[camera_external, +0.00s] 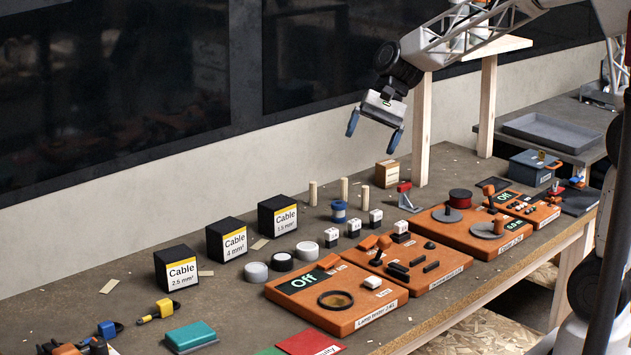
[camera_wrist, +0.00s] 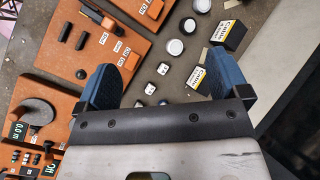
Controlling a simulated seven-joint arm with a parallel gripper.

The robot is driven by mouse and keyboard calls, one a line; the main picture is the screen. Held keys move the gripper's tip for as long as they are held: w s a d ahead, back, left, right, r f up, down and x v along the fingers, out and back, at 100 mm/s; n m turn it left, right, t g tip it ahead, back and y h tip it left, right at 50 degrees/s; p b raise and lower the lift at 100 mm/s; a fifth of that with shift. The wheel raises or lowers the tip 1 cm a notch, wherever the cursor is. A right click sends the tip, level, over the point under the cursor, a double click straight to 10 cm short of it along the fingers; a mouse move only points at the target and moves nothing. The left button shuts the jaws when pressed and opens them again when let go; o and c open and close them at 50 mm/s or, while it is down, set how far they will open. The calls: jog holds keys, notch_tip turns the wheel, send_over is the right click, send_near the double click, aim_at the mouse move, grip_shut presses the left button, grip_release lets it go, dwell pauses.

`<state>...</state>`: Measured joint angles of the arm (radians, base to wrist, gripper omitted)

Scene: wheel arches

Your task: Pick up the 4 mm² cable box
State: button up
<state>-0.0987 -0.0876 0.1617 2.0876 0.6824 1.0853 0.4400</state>
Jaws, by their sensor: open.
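The 4 mm² cable box (camera_external: 227,240) is a black cube with a white and yellow label, standing on the bench between two similar boxes. The 2.5 mm² box (camera_external: 177,268) is to its left and the 1.5 mm² box (camera_external: 278,215) to its right. My gripper (camera_external: 374,131) is open and empty, high above the bench and well right of the boxes. In the wrist view, my gripper (camera_wrist: 152,82) shows both blue fingers spread. Two label-bearing boxes show at its upper right; the upper one (camera_wrist: 229,36) appears to be the 4 mm² box. The right finger partly covers the lower one.
White and dark round rolls (camera_external: 282,262) lie in front of the boxes. Orange panels (camera_external: 335,298) with switches and dials line the bench's front. Wooden pegs (camera_external: 344,189) and a blue spool (camera_external: 339,211) stand right of the boxes. A low wall (camera_external: 120,215) runs behind.

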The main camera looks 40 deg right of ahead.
jog(key=w+a+f+m+y, duration=0.2)
jog(key=w+a+f, duration=0.1)
jog(key=w+a, duration=0.3)
jog(key=w+a+f+m+y, duration=0.1)
jog(key=w+a+f+m, duration=0.15)
jog(key=w, duration=0.55)
jog(key=m+y, duration=0.4)
send_over(236, 219)
jog(key=shift+g, duration=0.4)
jog(key=f, duration=0.9)
jog(key=shift+s+d+f, duration=0.1)
jog(key=shift+s+f, duration=0.1)
jog(key=shift+s, duration=0.2)
jog(key=shift+w+a+f+m, duration=0.2)
jog(key=shift+w+f+m, duration=0.05)
jog(key=shift+w+f, duration=0.05)
jog(key=shift+f, duration=1.7)
